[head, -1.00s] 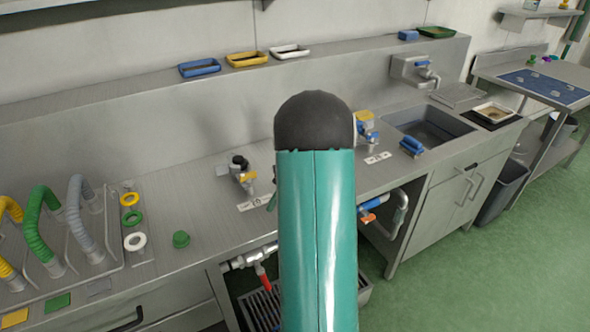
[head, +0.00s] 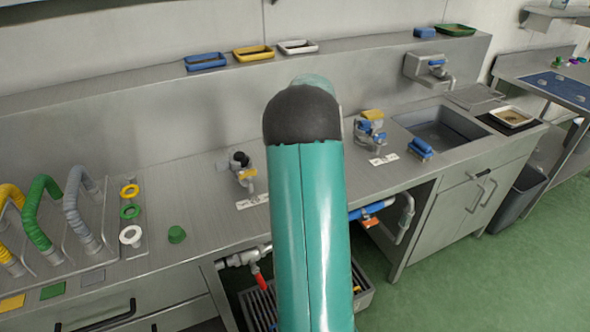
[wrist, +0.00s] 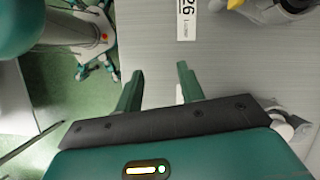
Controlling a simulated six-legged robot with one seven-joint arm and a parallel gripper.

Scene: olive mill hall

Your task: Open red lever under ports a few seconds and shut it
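The red lever (head: 258,278) hangs down at a slant from a metal pipe valve (head: 240,258) under the front edge of the steel counter. It is partly close to my teal arm in the head view and is not visible in the wrist view. A small tap with a yellow part (head: 242,172) stands on the counter above, and another tap with yellow and blue parts (head: 370,128) stands farther right. My gripper (wrist: 159,68) is open and empty, with two green fingers apart over the counter's edge. My arm hides it in the head view.
A blue-handled pipe valve (head: 372,210) sits under the counter to the right. A grated drain (head: 262,306) lies below the red lever. Bent coloured hoses (head: 40,215) stand at left. A label (wrist: 187,20) lies on the counter.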

